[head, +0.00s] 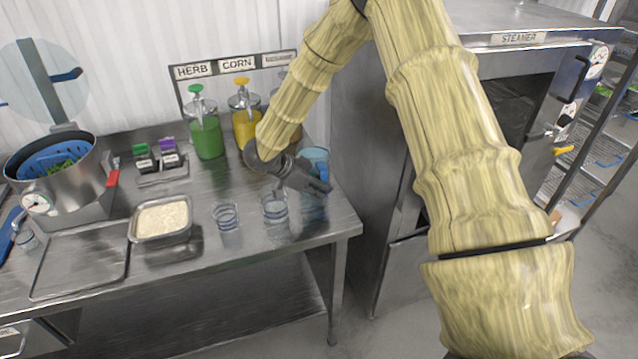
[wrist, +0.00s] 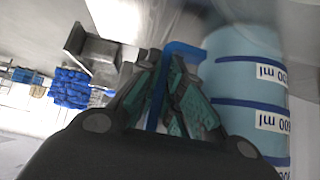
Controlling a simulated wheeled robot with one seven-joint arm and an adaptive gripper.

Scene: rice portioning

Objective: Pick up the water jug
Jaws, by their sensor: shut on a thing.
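The water jug (wrist: 245,80) is a light blue cylinder with dark blue bands and white volume labels, seen close up at the right of the wrist view. In the head view the jug (head: 316,158) stands at the right end of the steel table, partly hidden by my gripper. My gripper (head: 324,186) reaches it from the left side. In the wrist view my gripper (wrist: 172,95) has its fingers closed around the jug's blue handle (wrist: 183,48). The jug's base is hard to see, so I cannot tell whether it touches the table.
Two clear measuring cups (head: 226,216) (head: 274,208) stand left of the jug. A rice pan (head: 160,238), an empty tray (head: 52,284) and a pot (head: 62,190) are further left. Green (head: 207,138) and yellow (head: 245,125) pump bottles stand behind. The steamer (head: 535,60) is at right.

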